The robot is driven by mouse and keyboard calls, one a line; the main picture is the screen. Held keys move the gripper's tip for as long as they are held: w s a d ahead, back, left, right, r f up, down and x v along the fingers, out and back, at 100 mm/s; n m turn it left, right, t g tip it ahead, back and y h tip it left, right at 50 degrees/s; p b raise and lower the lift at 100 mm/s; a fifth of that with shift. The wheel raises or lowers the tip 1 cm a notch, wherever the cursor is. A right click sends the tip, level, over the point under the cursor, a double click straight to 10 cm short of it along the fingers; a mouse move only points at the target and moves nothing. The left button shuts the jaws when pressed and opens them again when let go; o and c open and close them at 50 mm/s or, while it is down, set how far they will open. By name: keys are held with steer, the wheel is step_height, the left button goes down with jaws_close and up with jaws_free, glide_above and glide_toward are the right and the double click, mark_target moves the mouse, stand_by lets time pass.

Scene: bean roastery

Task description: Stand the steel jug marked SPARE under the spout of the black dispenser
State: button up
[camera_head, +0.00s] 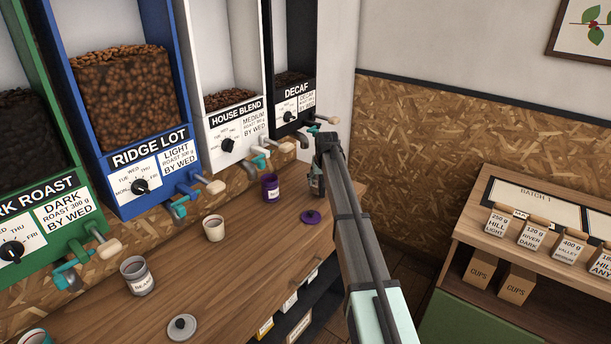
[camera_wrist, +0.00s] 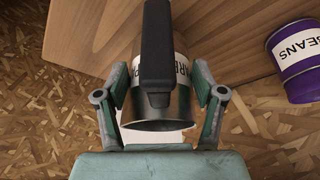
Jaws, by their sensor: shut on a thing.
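The black dispenser marked DECAF (camera_head: 290,92) stands at the right end of the row. In the wrist view my gripper (camera_wrist: 162,82) is shut around the steel jug (camera_wrist: 178,116), one finger on each side.
A purple BEANS tin (camera_head: 270,187) stands left of my gripper, with a purple lid (camera_head: 310,217) in front. A cream tin (camera_head: 213,228), a grey BEANS tin (camera_head: 137,276) and a grey lid (camera_head: 182,327) are further left. A side table (camera_head: 530,250) with bags stands right.

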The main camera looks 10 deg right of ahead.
steer(key=shift+w+a, duration=0.9)
steer(key=shift+w, duration=0.05)
steer(key=w+a+p, duration=0.1)
steer(key=w+a, duration=0.1)
steer(key=w, duration=0.1)
steer(key=shift+a+r+p, duration=0.1)
steer(key=shift+a+p, duration=0.25)
steer(key=shift+a, duration=0.05)
steer(key=shift+w+a+f+p, duration=0.2)
steer(key=shift+p, duration=0.1)
steer(key=shift+s+f, duration=0.1)
steer(key=shift+f, duration=0.55)
steer(key=shift+f, duration=0.2)
steer(key=o, duration=1.2)
steer(key=shift+o, duration=0.2)
steer(key=b+v, duration=0.3)
steer(key=v, duration=0.9)
steer(key=shift+r, duration=0.25)
